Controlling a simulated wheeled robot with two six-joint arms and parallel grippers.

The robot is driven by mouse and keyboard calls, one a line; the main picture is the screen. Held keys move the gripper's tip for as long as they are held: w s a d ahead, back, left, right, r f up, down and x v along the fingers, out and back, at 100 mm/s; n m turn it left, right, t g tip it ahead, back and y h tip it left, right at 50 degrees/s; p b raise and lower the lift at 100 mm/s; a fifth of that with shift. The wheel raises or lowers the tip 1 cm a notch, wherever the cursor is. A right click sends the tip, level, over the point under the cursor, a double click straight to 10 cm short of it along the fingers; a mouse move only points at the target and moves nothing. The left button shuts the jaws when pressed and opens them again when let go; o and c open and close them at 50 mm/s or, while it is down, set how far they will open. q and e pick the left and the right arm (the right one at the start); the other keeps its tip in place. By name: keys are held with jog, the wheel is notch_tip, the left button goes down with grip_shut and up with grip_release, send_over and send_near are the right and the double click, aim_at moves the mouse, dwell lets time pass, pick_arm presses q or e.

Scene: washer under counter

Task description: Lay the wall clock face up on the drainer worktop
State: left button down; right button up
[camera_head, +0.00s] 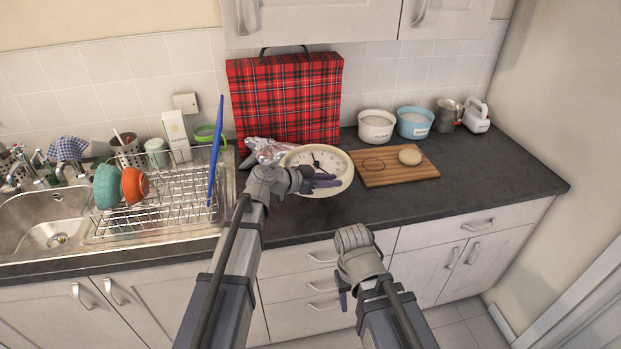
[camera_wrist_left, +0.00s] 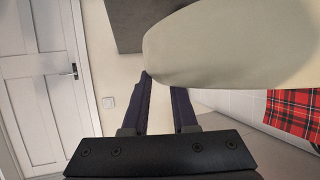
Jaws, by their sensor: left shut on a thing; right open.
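The wall clock (camera_head: 318,160) has a round cream rim and a pale face with dark hands. Its face points up and toward the head camera. My left gripper (camera_head: 325,183) is shut on its near rim, beside the cutting board. In the left wrist view the clock's cream body (camera_wrist_left: 230,45) fills the upper right, by the fingers (camera_wrist_left: 164,105). I cannot tell whether the clock touches the dark worktop (camera_head: 480,180). My right gripper (camera_head: 344,293) is open and empty, low in front of the drawers; its fingers are partly hidden.
A wooden board (camera_head: 385,175) with a round pale item (camera_head: 410,157) lies right of the clock. A tartan case (camera_head: 286,100) and crumpled foil (camera_head: 268,150) are behind. The dish rack (camera_head: 165,200) with bowls and a blue board (camera_head: 216,150) stands left. Worktop at right is clear.

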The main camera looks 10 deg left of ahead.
pick_arm(q)
jog(key=shift+w+a, duration=0.25)
jog(key=shift+a, duration=0.05)
jog(key=shift+s+d+f+b, duration=0.1)
jog(key=shift+f+b, duration=0.25)
jog(key=shift+b, duration=0.05)
notch_tip(320, 180, down, 6)
jog(key=b, duration=0.5)
jog(key=shift+r+b, duration=0.2)
jog(key=shift+b, duration=0.1)
notch_tip(320, 180, down, 4)
jog(key=b, duration=0.4)
jog(key=shift+r, duration=0.15)
jog(key=c, duration=0.7)
grip_release()
